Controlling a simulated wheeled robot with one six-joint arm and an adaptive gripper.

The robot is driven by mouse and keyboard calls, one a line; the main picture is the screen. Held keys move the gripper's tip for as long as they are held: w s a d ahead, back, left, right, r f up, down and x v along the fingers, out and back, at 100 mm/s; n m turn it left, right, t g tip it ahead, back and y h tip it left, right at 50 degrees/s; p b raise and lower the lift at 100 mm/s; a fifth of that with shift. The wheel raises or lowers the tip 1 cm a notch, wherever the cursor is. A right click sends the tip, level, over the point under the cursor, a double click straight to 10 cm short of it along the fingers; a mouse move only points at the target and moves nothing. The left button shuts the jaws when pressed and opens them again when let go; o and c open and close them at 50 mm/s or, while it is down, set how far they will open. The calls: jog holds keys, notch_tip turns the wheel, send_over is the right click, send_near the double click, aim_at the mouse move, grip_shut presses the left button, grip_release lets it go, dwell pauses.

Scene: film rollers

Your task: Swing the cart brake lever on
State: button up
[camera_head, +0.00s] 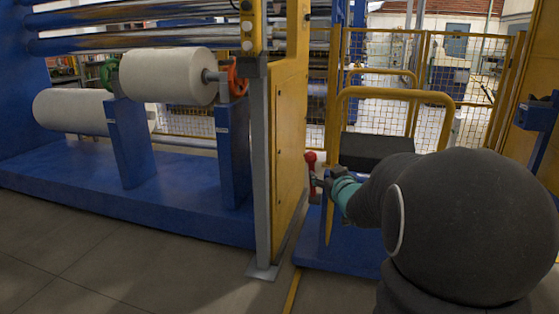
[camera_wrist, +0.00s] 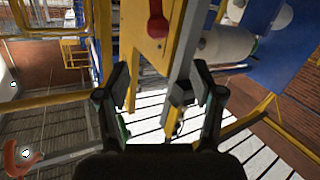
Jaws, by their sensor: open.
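The brake lever (camera_head: 310,160) has a red knob and stands roughly upright beside the yellow frame post in the head view. In the wrist view the red lever (camera_wrist: 157,24) shows at the top centre, in front of a yellow plate. My gripper (camera_head: 322,184) is at the lever's right side in the head view, partly hidden by my arm. In the wrist view my gripper (camera_wrist: 160,84) is open, its two fingers spread wide, with the lever beyond the fingertips and nothing held. I cannot tell whether a finger touches the lever. The blue cart (camera_head: 345,255) is partly hidden behind my arm.
The yellow post (camera_head: 289,150) stands close left of the lever. A yellow rail (camera_head: 395,94) and a dark roll (camera_head: 375,150) are behind my arm. A blue machine with white rolls (camera_head: 168,76) fills the left. Grey floor (camera_head: 90,270) is clear in front.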

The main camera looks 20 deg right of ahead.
aim_at(313, 160)
jog(key=shift+n+t+y, duration=0.6)
jog(key=shift+t+y, duration=0.1)
jog(key=shift+y, duration=0.2)
jog(key=w, duration=0.5)
jog(key=w+d+f, duration=0.1)
jog(key=w, duration=0.4)
jog(key=w+d+p, duration=0.1)
jog(key=w, duration=0.4)
jog(key=shift+w+d+f, duration=0.15)
jog(key=shift+w+f, duration=0.15)
jog(key=shift+w, duration=0.1)
grip_shut()
